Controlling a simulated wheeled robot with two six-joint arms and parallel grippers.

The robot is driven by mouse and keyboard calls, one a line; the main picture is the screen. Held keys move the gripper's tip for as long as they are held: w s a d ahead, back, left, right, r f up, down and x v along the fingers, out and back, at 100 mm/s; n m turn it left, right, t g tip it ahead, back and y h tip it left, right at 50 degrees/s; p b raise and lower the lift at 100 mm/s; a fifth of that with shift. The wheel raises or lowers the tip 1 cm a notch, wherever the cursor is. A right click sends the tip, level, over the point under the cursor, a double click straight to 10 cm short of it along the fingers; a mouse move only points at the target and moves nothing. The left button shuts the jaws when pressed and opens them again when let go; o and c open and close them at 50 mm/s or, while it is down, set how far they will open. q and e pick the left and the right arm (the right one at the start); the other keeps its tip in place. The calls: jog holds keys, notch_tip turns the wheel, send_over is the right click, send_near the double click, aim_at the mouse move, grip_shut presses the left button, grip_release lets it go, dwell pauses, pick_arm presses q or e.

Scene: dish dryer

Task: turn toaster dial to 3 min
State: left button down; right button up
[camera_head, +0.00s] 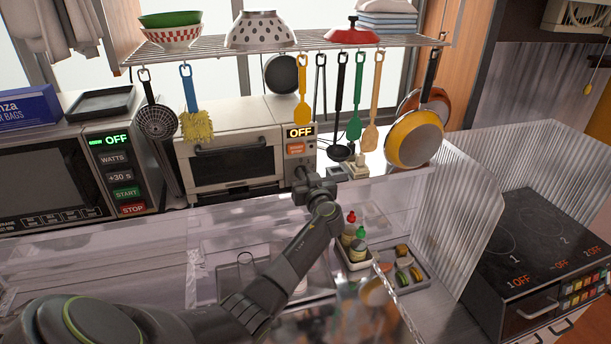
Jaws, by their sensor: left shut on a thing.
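The toaster (232,152) stands on the counter in the middle, its glass door shut. Its small display (300,132) reads OFF, and an orange label (296,149) sits below it. My left arm comes in from the lower left, and my left gripper (301,173) is at the lower right of the toaster's front, below the orange label. The gripper is shut on the toaster dial, which is mostly hidden behind the fingers. My right gripper is not in view.
A microwave (45,185) also showing OFF stands to the left. Utensils and a yellow pan (414,139) hang from the wire rack (215,52) above. A clear panel lies in front of the toaster. A tray of condiments (408,276) and a stove (535,245) are to the right.

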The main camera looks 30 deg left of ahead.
pick_arm(q)
jog(key=shift+w+d+f+m+b, duration=0.2)
jog(key=shift+f+m+b, duration=0.3)
jog(key=shift+m, duration=3.05)
jog(key=shift+w+d+f+m+b, duration=0.25)
jog(key=shift+m+b, duration=0.4)
jog(key=shift+m, duration=2.95)
jog(key=shift+w+d+f+m+b, duration=0.15)
jog(key=shift+f+m+b, duration=0.4)
jog(key=shift+m, duration=3)
jog(key=c, duration=1.5)
grip_release()
jog(key=shift+w, duration=0.1)
